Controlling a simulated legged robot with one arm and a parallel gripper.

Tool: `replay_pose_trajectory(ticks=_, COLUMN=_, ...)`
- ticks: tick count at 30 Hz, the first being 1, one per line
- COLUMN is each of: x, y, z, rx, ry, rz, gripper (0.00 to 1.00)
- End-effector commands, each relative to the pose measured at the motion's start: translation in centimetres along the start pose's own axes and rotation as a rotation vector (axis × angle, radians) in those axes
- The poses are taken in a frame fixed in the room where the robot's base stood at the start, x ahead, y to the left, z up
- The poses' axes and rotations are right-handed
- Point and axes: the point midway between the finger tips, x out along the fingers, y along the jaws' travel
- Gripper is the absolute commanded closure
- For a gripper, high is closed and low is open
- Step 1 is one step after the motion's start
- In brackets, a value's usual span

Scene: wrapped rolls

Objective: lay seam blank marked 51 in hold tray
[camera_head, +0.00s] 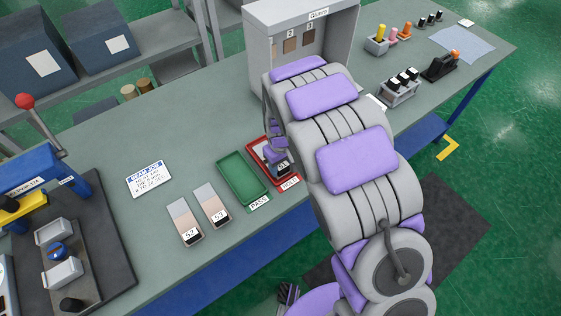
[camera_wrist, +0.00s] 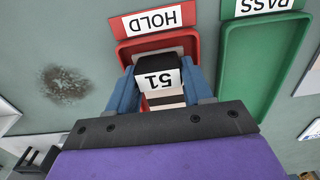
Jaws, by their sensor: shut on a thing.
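The seam blank marked 51 (camera_wrist: 155,82) is between the two blue fingers of my gripper (camera_wrist: 160,88), which is shut on it. Its black end and white 51 label face the wrist camera. The red hold tray (camera_wrist: 124,47) lies directly under the blank, and the blank appears over or inside its bed; I cannot tell whether it touches the floor. In the head view the blank (camera_head: 283,166) and the red hold tray (camera_head: 293,179) show beside my arm, which hides part of the tray.
The empty green pass tray (camera_head: 237,170) sits left of the hold tray. Blanks marked 52 (camera_head: 184,221) and 53 (camera_head: 212,204) lie farther left near an instruction card (camera_head: 148,178). A grey cabinet (camera_head: 262,48) stands behind, and a press fixture (camera_head: 45,190) at far left.

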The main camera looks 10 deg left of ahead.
Motion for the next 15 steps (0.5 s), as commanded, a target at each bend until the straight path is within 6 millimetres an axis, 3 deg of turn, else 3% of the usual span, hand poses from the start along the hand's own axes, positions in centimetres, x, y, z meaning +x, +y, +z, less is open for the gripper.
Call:
replay_pose_trajectory(ticks=10, x=0.41, y=0.0, z=0.0, rx=0.0, ry=0.0, rz=0.0, gripper=0.8)
replay_pose_trajectory(ticks=11, x=0.41, y=0.0, z=0.0, rx=0.0, ry=0.0, rz=0.0, gripper=0.49)
replay_pose_trajectory(ticks=15, x=0.4, y=0.0, z=-0.01, rx=0.0, ry=0.0, rz=0.0, gripper=0.35)
